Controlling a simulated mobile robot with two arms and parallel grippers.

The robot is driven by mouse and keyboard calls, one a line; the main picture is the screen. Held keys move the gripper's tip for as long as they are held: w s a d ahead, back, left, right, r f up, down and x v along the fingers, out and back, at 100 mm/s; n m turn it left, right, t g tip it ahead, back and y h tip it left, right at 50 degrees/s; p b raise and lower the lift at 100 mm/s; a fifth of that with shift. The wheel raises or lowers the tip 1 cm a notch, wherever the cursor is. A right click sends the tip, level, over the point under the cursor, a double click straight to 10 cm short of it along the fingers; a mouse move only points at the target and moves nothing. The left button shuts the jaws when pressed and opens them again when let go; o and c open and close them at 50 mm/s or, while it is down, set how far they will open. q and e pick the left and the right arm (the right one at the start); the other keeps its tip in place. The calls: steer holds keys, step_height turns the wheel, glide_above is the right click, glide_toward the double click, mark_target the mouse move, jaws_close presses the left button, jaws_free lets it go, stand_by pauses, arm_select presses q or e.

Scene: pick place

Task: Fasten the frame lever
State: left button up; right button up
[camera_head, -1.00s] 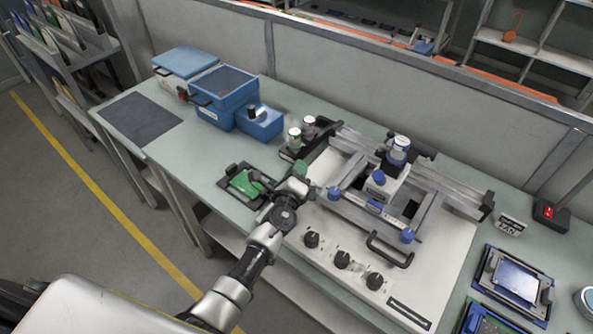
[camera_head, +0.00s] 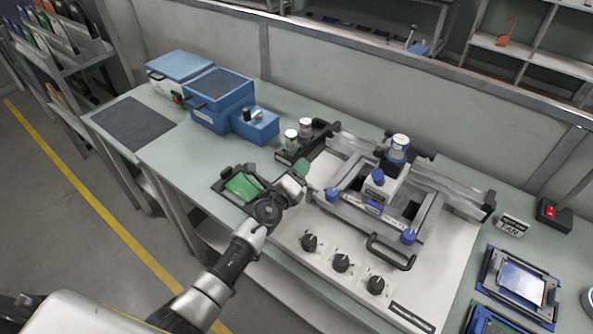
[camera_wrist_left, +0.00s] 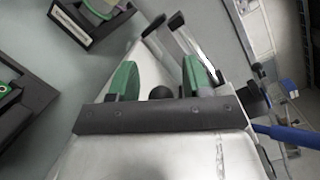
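The grey metal frame (camera_head: 330,206) with blue knobs sits on the white base plate (camera_head: 447,268) in the head view. A black handle (camera_head: 390,250) is at its front. My left gripper (camera_head: 299,173) is at the frame's left end; its green fingers partly show there. In the left wrist view my left gripper (camera_wrist_left: 160,80) has its green fingers apart. A dark round knob (camera_wrist_left: 160,92) shows between them, with no visible grip on it. I cannot tell whether this knob belongs to the frame lever. My right gripper is not in view.
A black tray with a green board (camera_head: 243,186) lies just left of my gripper. Two small jars (camera_head: 292,140) stand in a black holder behind it. Blue boxes (camera_head: 218,98) are at the back left. Black dials (camera_head: 309,242) line the front of the plate.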

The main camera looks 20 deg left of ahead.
arm_select(q)
steer(key=s, duration=0.3)
steer(key=s+a, duration=0.1)
steer(key=s, duration=0.3)
steer(key=s+p, duration=0.1)
steer(key=s, duration=0.2)
steer(key=shift+s+a, duration=0.35)
steer(key=shift+a, duration=0.05)
